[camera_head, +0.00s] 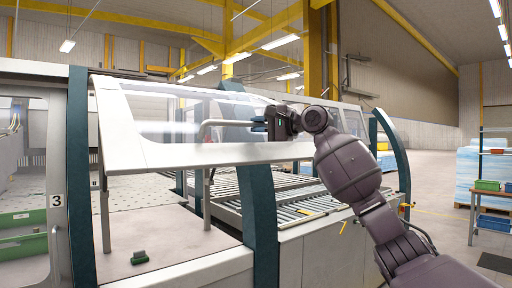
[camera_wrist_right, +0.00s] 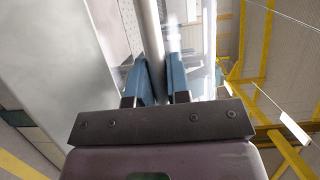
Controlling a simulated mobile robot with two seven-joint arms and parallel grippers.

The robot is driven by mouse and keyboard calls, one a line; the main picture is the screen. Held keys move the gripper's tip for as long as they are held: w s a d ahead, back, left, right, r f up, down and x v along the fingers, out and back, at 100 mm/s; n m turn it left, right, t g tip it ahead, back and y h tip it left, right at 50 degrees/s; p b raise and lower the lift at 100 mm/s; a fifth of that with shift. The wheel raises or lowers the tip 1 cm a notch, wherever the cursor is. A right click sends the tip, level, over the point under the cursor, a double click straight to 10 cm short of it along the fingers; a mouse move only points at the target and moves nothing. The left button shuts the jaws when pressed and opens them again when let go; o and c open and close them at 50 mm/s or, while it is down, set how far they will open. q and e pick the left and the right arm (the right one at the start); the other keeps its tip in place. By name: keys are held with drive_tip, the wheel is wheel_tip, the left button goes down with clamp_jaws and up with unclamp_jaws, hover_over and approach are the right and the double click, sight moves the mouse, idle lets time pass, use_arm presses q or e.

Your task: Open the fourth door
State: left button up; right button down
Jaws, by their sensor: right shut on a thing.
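The door (camera_head: 150,152), a white-framed panel with a clear window, is swung up and tilted outward between two dark teal posts. Its grey bar handle (camera_head: 212,123) runs along the window. My right gripper (camera_head: 258,122) is at the right part of this handle. In the right wrist view the blue fingers of my right gripper (camera_wrist_right: 162,82) are shut on the grey handle bar (camera_wrist_right: 149,35), one on each side. The door panel (camera_wrist_right: 60,65) fills the left of that view. My left gripper is not in view.
A door frame marked 3 (camera_head: 56,200) stands at the left. Below the raised door are a machine bed (camera_head: 160,235) and a roller conveyor (camera_head: 290,195). A workbench with bins (camera_head: 490,186) and wrapped stacks stand at the far right. Open floor lies right of the machine.

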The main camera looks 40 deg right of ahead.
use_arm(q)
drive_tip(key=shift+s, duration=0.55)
use_arm(e)
drive_tip(key=s+r, duration=0.3)
drive_tip(key=r, duration=1.2)
drive_tip(key=shift+r+g, duration=0.15)
drive_tip(key=shift+g, duration=0.15)
drive_tip(key=c, duration=1.1)
unclamp_jaws()
use_arm(q)
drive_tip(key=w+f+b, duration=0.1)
drive_tip(key=b, duration=0.2)
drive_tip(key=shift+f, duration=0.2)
use_arm(e)
drive_tip(key=v, duration=1.1)
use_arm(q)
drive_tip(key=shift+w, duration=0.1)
